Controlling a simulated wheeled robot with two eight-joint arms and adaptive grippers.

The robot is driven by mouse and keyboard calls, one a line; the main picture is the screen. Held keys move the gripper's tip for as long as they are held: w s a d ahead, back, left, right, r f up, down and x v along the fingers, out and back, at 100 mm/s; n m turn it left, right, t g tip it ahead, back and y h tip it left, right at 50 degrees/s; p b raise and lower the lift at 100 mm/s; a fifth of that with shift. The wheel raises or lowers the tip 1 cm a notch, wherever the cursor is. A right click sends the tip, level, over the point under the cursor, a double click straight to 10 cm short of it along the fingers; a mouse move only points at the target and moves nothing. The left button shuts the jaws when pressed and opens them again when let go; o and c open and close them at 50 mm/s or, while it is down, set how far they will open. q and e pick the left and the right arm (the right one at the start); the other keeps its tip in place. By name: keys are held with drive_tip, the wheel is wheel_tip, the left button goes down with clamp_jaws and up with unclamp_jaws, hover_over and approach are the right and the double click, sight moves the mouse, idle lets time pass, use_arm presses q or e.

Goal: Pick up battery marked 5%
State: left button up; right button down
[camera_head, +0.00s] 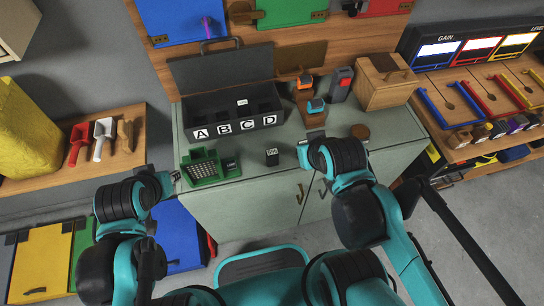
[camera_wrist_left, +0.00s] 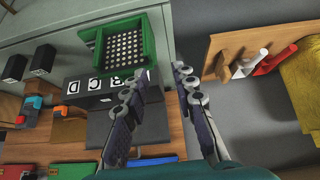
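A small black block with a white mark on top, likely a battery (camera_head: 271,157), stands on the cabinet top near its front edge. Another dark marked block (camera_head: 231,165) is at the right end of the green tray (camera_head: 203,168). The percentages are too small to read. The left wrist view shows two dark blocks, one at the edge (camera_wrist_left: 15,68) and one beside it (camera_wrist_left: 42,60). My left gripper (camera_head: 174,176) is left of the green tray; its fingers (camera_wrist_left: 162,105) are apart and empty. My right gripper (camera_head: 304,155) is right of the standing block; its fingers are unclear.
An open black case (camera_head: 235,132) lettered A, B, C, D stands behind, with a white-marked item (camera_head: 242,102) inside. Orange and teal tools (camera_head: 316,106) and a wooden box (camera_head: 385,85) stand at the right. The cabinet top (camera_head: 250,185) is clear in front of the blocks.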

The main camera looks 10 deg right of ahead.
use_arm(q)
drive_tip(key=shift+o, duration=1.2)
drive_tip(key=w+d+r+n+g+h+p, duration=0.1)
drive_tip(key=w+d+n, duration=0.3)
drive_tip(key=d+n, duration=0.1)
drive_tip(key=shift+d+r+h+p, duration=0.2)
drive_tip(key=shift+d+h+p, duration=0.15)
drive_tip(key=shift+d, duration=0.3)
drive_tip(key=n+g+h+p, duration=0.3)
drive_tip(key=n+g, duration=0.3)
drive_tip(key=n, duration=0.6)
approach(272, 152)
drive_tip(key=f, duration=0.2)
drive_tip(key=d+f, duration=0.1)
drive_tip(key=d+f+n, duration=0.1)
drive_tip(key=f, duration=0.1)
drive_tip(key=shift+w+y+b, duration=0.15)
drive_tip(key=shift+y+b, duration=0.1)
drive_tip(key=shift+b, duration=0.05)
drive_tip(key=b+x, duration=0.2)
drive_tip(key=x, duration=0.3)
drive_tip(key=shift+d+f, duration=0.1)
drive_tip(key=shift+d, duration=0.15)
drive_tip(key=shift+c, duration=0.6)
clamp_jaws()
